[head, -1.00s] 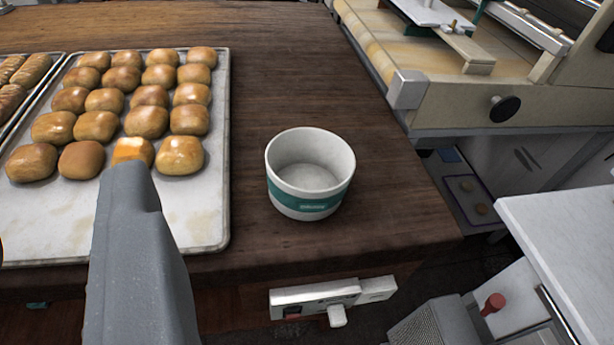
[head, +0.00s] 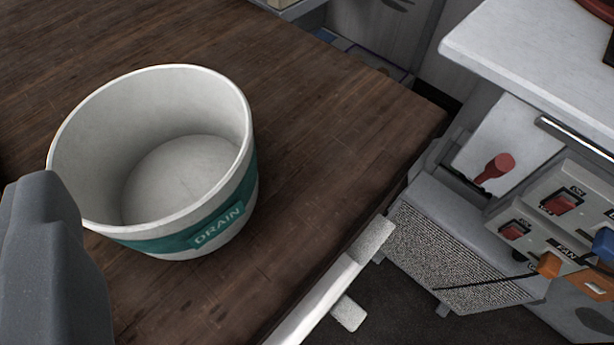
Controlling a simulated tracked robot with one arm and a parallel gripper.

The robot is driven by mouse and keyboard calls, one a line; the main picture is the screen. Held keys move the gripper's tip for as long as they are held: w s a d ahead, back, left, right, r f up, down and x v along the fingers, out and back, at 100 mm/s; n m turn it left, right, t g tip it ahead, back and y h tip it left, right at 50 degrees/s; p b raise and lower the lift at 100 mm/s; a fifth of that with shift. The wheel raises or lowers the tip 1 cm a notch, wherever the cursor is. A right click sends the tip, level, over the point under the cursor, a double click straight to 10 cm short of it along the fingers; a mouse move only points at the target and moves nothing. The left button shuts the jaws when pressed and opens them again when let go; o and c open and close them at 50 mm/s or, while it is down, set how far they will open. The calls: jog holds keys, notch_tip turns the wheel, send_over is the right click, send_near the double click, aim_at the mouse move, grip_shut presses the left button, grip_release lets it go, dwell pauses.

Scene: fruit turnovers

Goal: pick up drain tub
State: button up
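The drain tub (head: 222,205) is a round white tub with a green band that reads DRAIN. It stands upright on the dark wooden table, left of centre in the head view, and its inside looks empty. One grey finger of my gripper (head: 48,250) shows at the lower left, in front of the tub's left edge and overlapping it in the picture. I cannot tell if it touches the tub. The other finger is not in view, so the opening is hidden.
The wooden table (head: 335,125) is bare around the tub, with its edge to the right. A metal fitting (head: 345,275) sits at its front edge. At right stand a white-topped unit (head: 535,45), a red-handled lever (head: 494,168) and a switch panel (head: 560,225).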

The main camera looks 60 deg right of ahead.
jog(key=s+d+f+m+g+h+p, duration=0.1)
jog(key=s+d+f+g+h+p, duration=0.2)
jog(key=s+d+f, duration=0.2)
jog(key=b, duration=0.2)
send_near(235, 97)
jog(key=x, duration=0.6)
jog(key=shift+f, duration=0.1)
grip_shut()
